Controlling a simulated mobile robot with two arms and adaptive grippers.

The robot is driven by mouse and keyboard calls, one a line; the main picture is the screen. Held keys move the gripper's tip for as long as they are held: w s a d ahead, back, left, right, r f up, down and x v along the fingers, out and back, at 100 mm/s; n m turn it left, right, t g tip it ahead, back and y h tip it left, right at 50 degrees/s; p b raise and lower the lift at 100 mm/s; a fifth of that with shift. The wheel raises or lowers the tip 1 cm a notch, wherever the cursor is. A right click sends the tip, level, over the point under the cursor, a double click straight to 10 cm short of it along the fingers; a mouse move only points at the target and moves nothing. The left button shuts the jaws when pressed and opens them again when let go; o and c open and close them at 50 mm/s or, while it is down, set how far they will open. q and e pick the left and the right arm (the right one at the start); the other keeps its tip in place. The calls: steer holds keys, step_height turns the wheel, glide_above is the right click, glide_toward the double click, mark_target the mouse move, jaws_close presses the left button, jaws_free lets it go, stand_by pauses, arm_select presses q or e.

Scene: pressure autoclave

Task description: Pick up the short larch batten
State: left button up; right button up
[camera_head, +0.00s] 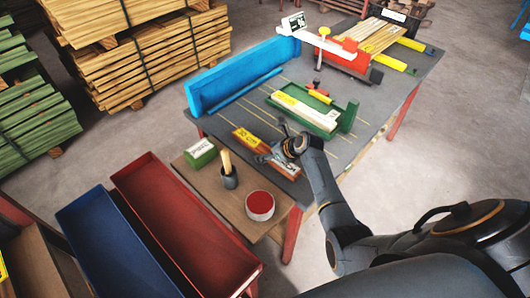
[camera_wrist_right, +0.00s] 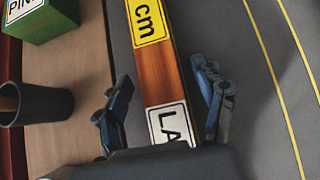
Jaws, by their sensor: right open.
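The short larch batten (camera_head: 259,147) is a reddish-brown bar lying on the dark table near its front edge. In the right wrist view the batten (camera_wrist_right: 158,70) carries a yellow label ending in "cm" and a white label starting "LA". In the right wrist view my right gripper (camera_wrist_right: 164,105) is open, with one finger on each side of the batten and gaps visible between. The batten's near end is hidden behind the gripper body. My left gripper does not show.
A brown side table (camera_head: 232,205) carries a green block (camera_head: 200,153), a dark cup (camera_head: 229,180) and a red-topped tin (camera_head: 260,206).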

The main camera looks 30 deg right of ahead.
steer(key=c, duration=1.3)
steer(key=shift+c, duration=0.6)
steer(key=shift+r, duration=0.15)
